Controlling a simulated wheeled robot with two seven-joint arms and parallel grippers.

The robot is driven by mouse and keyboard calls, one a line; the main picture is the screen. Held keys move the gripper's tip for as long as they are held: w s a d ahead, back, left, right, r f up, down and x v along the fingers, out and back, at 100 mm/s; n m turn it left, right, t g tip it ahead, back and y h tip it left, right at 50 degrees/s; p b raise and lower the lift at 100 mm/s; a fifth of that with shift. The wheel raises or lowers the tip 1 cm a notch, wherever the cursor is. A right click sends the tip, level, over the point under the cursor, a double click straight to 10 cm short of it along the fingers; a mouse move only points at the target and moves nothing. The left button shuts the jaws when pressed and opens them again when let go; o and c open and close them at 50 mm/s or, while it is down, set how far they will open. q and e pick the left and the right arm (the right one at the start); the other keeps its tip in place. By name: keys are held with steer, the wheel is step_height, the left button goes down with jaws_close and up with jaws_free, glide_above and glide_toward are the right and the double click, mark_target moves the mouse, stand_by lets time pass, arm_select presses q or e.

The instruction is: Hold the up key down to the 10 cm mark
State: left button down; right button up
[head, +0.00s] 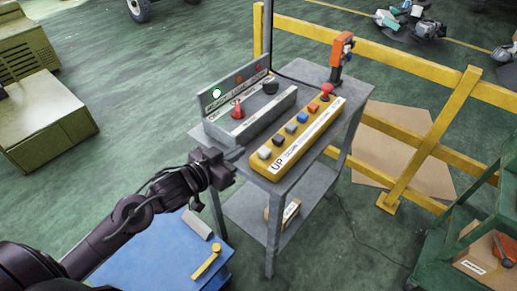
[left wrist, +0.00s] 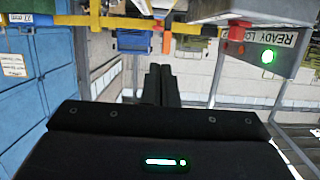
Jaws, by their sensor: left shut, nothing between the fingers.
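The yellow key box (head: 298,138) lies on the grey cart, with "UP" lettered at its near end. The key nearest that lettering (head: 264,153) is pale grey; more grey keys, a blue key, an orange-red key and a red mushroom button (head: 325,91) follow along it. My left gripper (head: 236,154) is shut and empty, just left of the box's near end by the cart's edge; it looks apart from the keys. Its closed fingers also show in the left wrist view (left wrist: 163,85). I cannot make out a 10 cm mark. My right gripper is out of view.
A grey console (head: 245,112) with a lit green lamp (head: 216,93) and a red knob (head: 237,108) stands behind the gripper on the cart (head: 352,98). An orange tool (head: 341,55) rises at the far corner. A yellow railing (head: 440,75) runs behind.

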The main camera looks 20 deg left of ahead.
arm_select(q)
steer(key=p, duration=0.2)
glide_above(264, 152)
steer(key=s+a, duration=0.1)
steer(key=s, duration=0.1)
steer(key=shift+a+f, duration=0.2)
steer(key=shift+f, duration=0.65)
steer(key=f, duration=0.1)
steer(key=f+p, duration=0.1)
steer(key=f, duration=0.1)
steer(key=shift+w+d+f, duration=0.15)
steer(key=shift+w+f, duration=0.05)
steer(key=shift+w, duration=0.15)
steer(key=shift+s+f, duration=0.1)
steer(key=shift+f, duration=0.5)
